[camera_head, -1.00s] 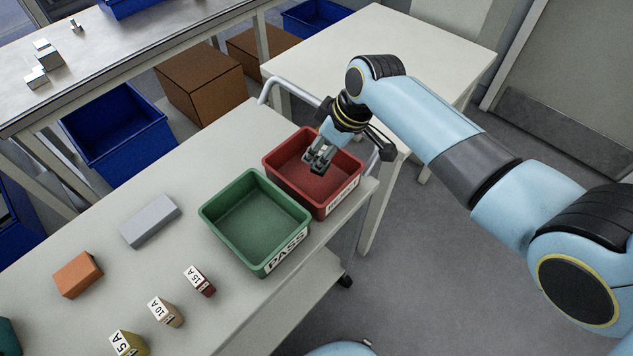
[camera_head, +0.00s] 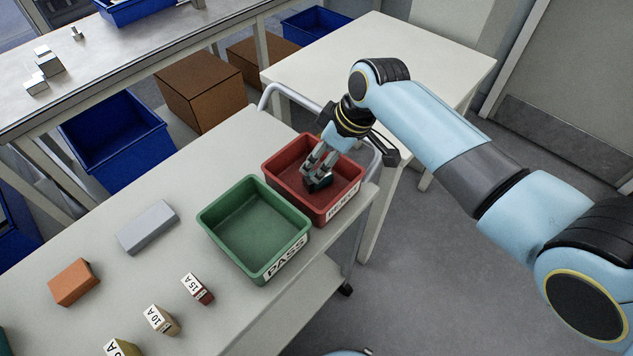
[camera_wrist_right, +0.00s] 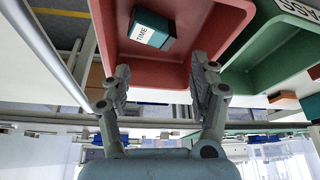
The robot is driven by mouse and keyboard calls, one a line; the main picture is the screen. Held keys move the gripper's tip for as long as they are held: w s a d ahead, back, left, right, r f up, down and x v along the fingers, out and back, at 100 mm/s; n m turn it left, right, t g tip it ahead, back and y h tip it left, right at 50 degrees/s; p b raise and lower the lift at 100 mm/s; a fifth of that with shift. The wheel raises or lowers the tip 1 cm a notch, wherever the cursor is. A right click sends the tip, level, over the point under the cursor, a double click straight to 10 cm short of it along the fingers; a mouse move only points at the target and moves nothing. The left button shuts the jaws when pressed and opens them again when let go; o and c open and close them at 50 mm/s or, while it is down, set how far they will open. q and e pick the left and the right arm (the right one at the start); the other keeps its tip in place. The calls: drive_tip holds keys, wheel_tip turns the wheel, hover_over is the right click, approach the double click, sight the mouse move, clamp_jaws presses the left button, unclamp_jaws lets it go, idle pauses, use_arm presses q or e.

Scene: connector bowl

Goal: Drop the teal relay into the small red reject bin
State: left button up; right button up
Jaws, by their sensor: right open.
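The small red reject bin (camera_head: 283,184) stands at the right end of the bench, with a white label on its front. The teal relay (camera_head: 320,183) shows as a dark block inside the bin, partly hidden by my right gripper (camera_head: 317,170). In the right wrist view the relay (camera_wrist_right: 151,29), marked "TIME", lies tilted within the red bin (camera_wrist_right: 165,75). It is beyond the fingertips of my right gripper (camera_wrist_right: 160,78), whose fingers are spread apart with nothing between them. Whether the relay rests fully on the bin floor I cannot tell. My left gripper is not in view.
A green PASS bin (camera_head: 252,228) stands left of the red one. A grey block (camera_head: 147,228), an orange block (camera_head: 74,282) and several labelled fuses (camera_head: 197,288) lie on the bench. A metal rail (camera_head: 290,92) curves behind the red bin.

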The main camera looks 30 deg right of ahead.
drive_tip(key=v, duration=1.1)
drive_tip(key=shift+s+f, duration=0.1)
drive_tip(key=shift+f, duration=0.05)
drive_tip(key=s+d+r+m+h, duration=0.1)
drive_tip(key=s+r+m+h, duration=0.15)
drive_tip(key=s, duration=0.75)
drive_tip(key=s+d+r+m+h, duration=0.1)
drive_tip(key=s+m, duration=0.2)
drive_tip(key=s, duration=0.6)
wheel_tip(320, 180, down, 33)
drive_tip(key=s+d+g+b, duration=0.1)
drive_tip(key=d+b, duration=0.1)
drive_tip(key=b, duration=0.8)
drive_tip(key=s+f+b, duration=0.4)
drive_tip(key=s+f, duration=0.6)
drive_tip(key=f, duration=0.3)
drive_tip(key=s+d+f+g+b, duration=0.1)
drive_tip(key=s+f+b, duration=0.4)
drive_tip(key=s+f, duration=0.5)
wheel_tip(320, 180, down, 5)
drive_tip(key=shift+d+r+m+g, duration=0.25)
drive_tip(key=shift+m+g, duration=0.05)
drive_tip(key=shift+m, duration=0.05)
